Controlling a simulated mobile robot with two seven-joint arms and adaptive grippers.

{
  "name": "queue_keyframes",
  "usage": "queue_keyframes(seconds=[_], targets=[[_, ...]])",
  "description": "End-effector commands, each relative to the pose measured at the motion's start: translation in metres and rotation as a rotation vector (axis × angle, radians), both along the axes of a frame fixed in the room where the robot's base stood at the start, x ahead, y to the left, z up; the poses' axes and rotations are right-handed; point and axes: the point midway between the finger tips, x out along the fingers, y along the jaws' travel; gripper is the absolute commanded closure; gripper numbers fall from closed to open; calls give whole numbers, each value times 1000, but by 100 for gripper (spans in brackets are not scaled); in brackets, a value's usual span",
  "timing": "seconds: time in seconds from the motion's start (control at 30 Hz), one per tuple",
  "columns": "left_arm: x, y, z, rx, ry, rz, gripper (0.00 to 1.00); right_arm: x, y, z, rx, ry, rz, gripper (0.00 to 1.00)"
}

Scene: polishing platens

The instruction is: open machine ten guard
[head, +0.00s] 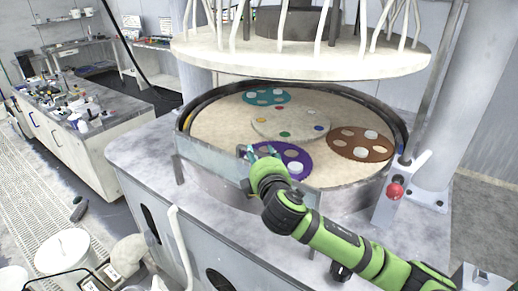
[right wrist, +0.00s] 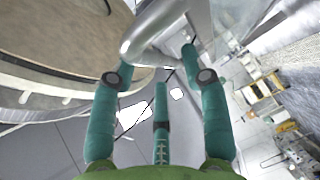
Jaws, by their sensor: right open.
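The machine (head: 135,165) has a round basin with a beige platen (head: 215,125). A pale, translucent curved panel, which looks like the guard (head: 208,167), stands along the basin's front left rim. My right gripper (head: 258,151) is at the right end of this panel. In the right wrist view its teal fingers (right wrist: 150,70) are open. A pale grey rounded bar (right wrist: 152,35) passes beyond and partly between the fingertips; I cannot tell whether they touch it. The platen's edge (right wrist: 60,75) shows at the left there. My left gripper is not in view.
A purple disc (head: 294,166), a brown disc (head: 375,149) and a teal disc (head: 262,98) lie on the platen. A large upper plate (head: 300,66) hangs over it. A red knob (head: 395,191) is at the right front. A cluttered bench (head: 110,145) stands at the left.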

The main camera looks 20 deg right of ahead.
Motion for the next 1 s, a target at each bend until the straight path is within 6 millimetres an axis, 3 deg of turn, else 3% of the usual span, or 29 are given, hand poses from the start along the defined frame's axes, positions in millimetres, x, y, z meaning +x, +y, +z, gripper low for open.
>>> queue_keyframes(seconds=[0.17,0.47,0.5,0.6,1.0], targets=[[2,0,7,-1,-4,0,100,14,-1,-1,0,0,0,54],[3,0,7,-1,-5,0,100,16,-1,-2,2,-1,1,54],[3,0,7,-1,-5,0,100,16,-1,-2,2,-1,1,62],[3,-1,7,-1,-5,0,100,16,-1,-2,2,0,1,100],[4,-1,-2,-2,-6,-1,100,21,0,-5,-17,-15,1,100]])
